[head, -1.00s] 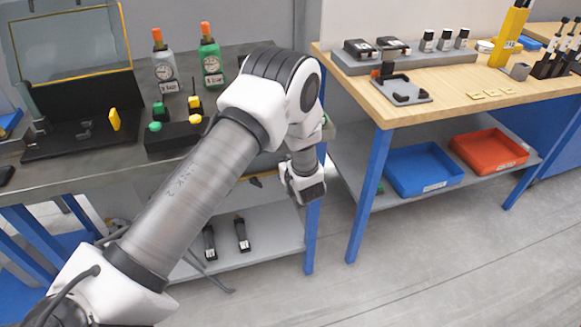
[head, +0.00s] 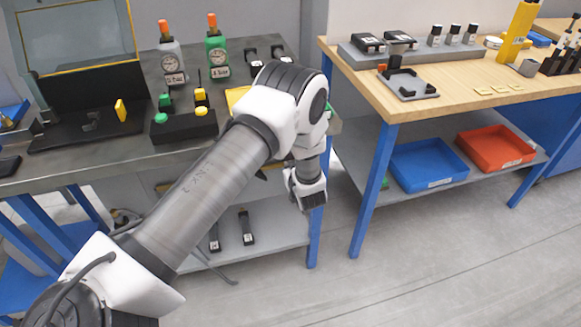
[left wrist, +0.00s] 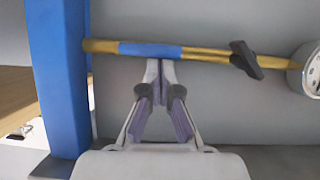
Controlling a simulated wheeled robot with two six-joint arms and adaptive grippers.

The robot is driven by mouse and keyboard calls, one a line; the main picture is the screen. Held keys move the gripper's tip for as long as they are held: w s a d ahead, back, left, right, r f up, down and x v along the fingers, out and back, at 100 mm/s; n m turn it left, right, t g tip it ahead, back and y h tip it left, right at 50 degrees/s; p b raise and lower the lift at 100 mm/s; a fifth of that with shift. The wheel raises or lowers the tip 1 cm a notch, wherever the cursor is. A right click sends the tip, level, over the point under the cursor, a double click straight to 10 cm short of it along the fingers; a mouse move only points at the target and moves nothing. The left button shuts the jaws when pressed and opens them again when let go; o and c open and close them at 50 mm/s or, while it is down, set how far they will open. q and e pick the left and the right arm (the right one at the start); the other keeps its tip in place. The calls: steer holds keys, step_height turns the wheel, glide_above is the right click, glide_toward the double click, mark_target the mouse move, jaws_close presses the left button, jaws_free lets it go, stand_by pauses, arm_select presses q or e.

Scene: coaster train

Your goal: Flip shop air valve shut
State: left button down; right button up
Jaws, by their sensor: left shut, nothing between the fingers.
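A brass pipe (left wrist: 215,54) runs across the left wrist view, with a blue sleeve (left wrist: 150,50) around part of it. A black handle (left wrist: 246,60) sits on the pipe to the right, tilted across it; I cannot tell its valve position for certain. A round gauge (left wrist: 308,72) is cut off at the right edge. My left gripper (left wrist: 160,78) is shut and empty, its fingertips just below the blue sleeve; I cannot tell whether they touch it. In the head view my left gripper (head: 312,198) points down beside the grey bench's right end.
A blue post (left wrist: 58,80) stands close left of my gripper. In the head view the grey bench (head: 60,160) holds bottles and a black case. A wooden bench (head: 440,90) stands right, with blue (head: 428,178) and red (head: 495,163) bins below. The floor in front is clear.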

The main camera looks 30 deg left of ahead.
arm_select(q)
steer(key=shift+s+f+n+b, duration=0.1)
steer(key=shift+f+n+b, duration=0.15)
steer(key=shift+n+b, duration=0.05)
step_height(320, 180, down, 6)
steer(key=w+n+t+h+b, duration=0.1)
steer(key=n+t+h+b, duration=0.1)
steer(key=n+t+b, duration=0.5)
steer(key=shift+d+f+n+b, duration=0.35)
steer(key=shift+n+b, duration=1.75)
steer(key=shift+b, duration=2.9)
steer(key=shift+w+d+r, duration=0.1)
